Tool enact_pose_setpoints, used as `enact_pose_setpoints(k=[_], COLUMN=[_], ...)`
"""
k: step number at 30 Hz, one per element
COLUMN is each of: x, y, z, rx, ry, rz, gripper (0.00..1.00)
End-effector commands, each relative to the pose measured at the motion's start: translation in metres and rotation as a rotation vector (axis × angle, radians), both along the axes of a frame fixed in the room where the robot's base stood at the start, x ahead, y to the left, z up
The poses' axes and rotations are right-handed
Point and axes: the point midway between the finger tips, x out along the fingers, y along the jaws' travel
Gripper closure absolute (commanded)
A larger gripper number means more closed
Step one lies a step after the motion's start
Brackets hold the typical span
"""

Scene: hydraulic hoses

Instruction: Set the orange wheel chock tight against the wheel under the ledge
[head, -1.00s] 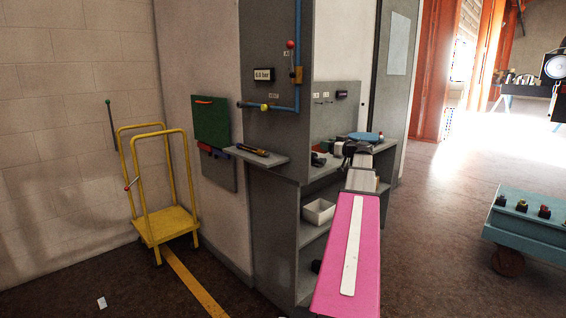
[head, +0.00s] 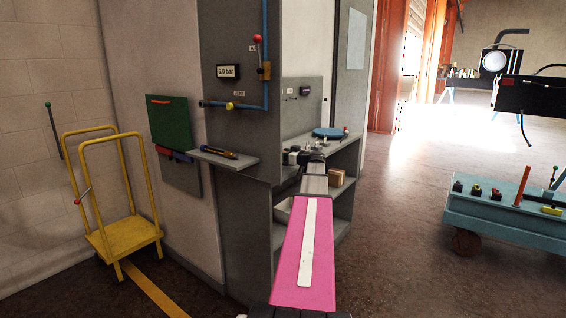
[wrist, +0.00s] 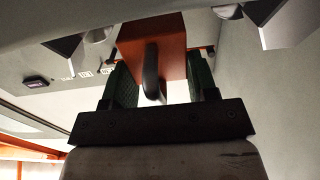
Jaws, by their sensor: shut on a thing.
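The orange wheel chock (wrist: 150,36) is in the wrist view, a block with a dark curved handle. My gripper (wrist: 163,82) is shut on it, with a green pad on each side. In the head view my arm reaches away from me toward the grey bench; the chock cannot be made out there. A dark wheel (head: 466,242) shows under the blue-green cart (head: 500,222) at the right, on the floor, well apart from my gripper. The cart's overhanging body covers the wheel's top.
A grey bench (head: 262,225) with a narrow shelf (head: 222,158) stands close ahead. A yellow trolley (head: 125,237) is at the left. Open brown floor (head: 400,240) lies between the bench and the cart. A dark machine with a lamp (head: 494,62) is at the back right.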

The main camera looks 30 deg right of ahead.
Motion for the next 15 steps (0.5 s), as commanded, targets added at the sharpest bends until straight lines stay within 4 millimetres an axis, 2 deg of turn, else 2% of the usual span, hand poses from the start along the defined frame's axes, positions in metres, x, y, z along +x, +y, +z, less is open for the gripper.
enact_pose_setpoints(k=[7,15], x=[0.000,0.000], y=[0.000,0.000], z=[-0.029,-0.031], rx=[0.002,0.001], ry=[0.000,-0.002], rz=[0.000,0.000], gripper=[0.78,0.78])
